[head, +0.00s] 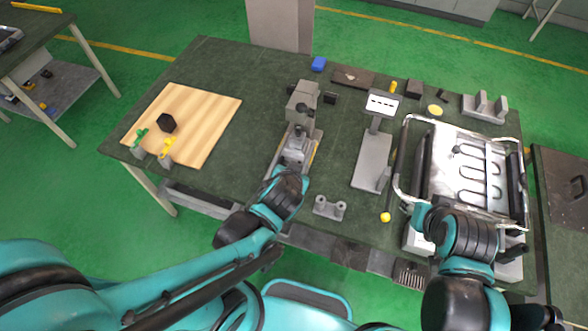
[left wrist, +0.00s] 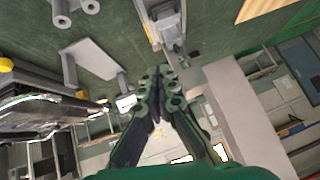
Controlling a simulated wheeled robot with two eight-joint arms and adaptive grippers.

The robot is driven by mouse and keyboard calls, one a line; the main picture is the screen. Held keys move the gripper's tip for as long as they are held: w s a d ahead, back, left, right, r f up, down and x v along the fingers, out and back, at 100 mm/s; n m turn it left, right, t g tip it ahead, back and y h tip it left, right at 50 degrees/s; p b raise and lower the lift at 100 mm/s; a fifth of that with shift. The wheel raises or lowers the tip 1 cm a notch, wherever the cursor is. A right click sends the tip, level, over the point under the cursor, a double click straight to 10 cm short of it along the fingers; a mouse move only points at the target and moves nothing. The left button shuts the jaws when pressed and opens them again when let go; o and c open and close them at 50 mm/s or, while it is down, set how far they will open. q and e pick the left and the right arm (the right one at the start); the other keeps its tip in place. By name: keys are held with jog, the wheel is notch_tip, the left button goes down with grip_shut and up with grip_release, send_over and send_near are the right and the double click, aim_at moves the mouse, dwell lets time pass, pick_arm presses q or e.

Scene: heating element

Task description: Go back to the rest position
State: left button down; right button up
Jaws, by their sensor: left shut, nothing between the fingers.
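My left arm reaches in from the left in the head view and ends at its dark wrist in front of a grey clamp fixture (head: 296,150). My left gripper (left wrist: 160,76) shows clearly in the left wrist view, its dark green fingers together and empty. The fixture also shows there (left wrist: 168,22), beyond the fingertips. I cannot make out the right gripper's fingers.
The dark green table (head: 235,70) carries a wooden board (head: 215,110) with small parts at left. A grey stand with a white panel (head: 383,103), a two-post block (head: 330,207) and a yellow knob (head: 385,217) lie between the arms. A dark side table (head: 560,200) stands at right.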

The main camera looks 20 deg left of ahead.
dwell(0.5)
pick_arm(q)
jog(key=s+a+f+n+g+h+b, duration=0.1)
jog(key=s+a+f+b, duration=0.3)
jog(key=b, duration=0.9)
jog(key=shift+s+a+f+n, duration=0.25)
jog(key=shift+s+f+n, duration=0.05)
jog(key=shift+s+f, duration=0.6)
jog(key=shift+w, duration=0.1)
